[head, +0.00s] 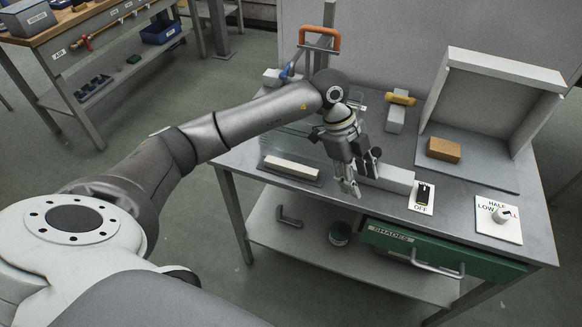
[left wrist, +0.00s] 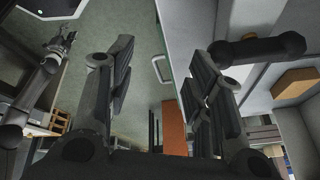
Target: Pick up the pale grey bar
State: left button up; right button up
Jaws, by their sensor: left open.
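A long pale bar (head: 291,166) lies in a dark shallow tray at the table's left front; it looks off-white. A pale grey oblong block (head: 392,179) lies on the table just right of my left gripper (head: 350,188). I cannot tell for sure which one is the named bar. My left gripper points down near the table's front edge, its fingers apart. In the left wrist view its fingers (left wrist: 160,85) stand wide with nothing held between them. An arm at the left of that view ends in what seems my right gripper (left wrist: 66,40), too small to read.
A switch plate marked OFF (head: 421,197) and a dial plate (head: 499,219) sit along the front edge. An orange-brown block (head: 443,150) lies in an open-fronted white booth (head: 497,93). A yellow item (head: 401,98) stands behind. A green drawer (head: 440,252) is below.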

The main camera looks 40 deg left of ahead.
pick_arm(q)
jog(key=w+a+r+n+y, duration=0.1)
jog(key=a+r+n+y, duration=0.15)
jog(key=a, duration=0.55)
jog(key=a+r+n+y, duration=0.1)
jog(key=a+n+y, duration=0.1)
jog(key=a+y, duration=0.35)
jog(key=h, duration=0.1)
send_over(291, 165)
jog(key=d, duration=0.1)
jog(key=shift+n+g, duration=0.25)
jog(key=shift+g, duration=0.15)
jog(key=f, duration=0.5)
jog(key=shift+w+d+f+p, duration=0.1)
jog(key=shift+w+d+p, duration=0.1)
jog(key=shift+w+p, duration=0.15)
jog(key=f, duration=0.1)
jog(key=f+p, duration=0.1)
jog(key=f, duration=0.1)
jog(key=a+f, duration=0.1)
jog(key=shift+s+a+f, duration=0.1)
jog(key=shift+s+f, duration=0.2)
jog(key=shift+s, duration=0.1)
jog(key=shift+f, duration=0.45)
grip_shut()
jog(key=shift+r, duration=0.1)
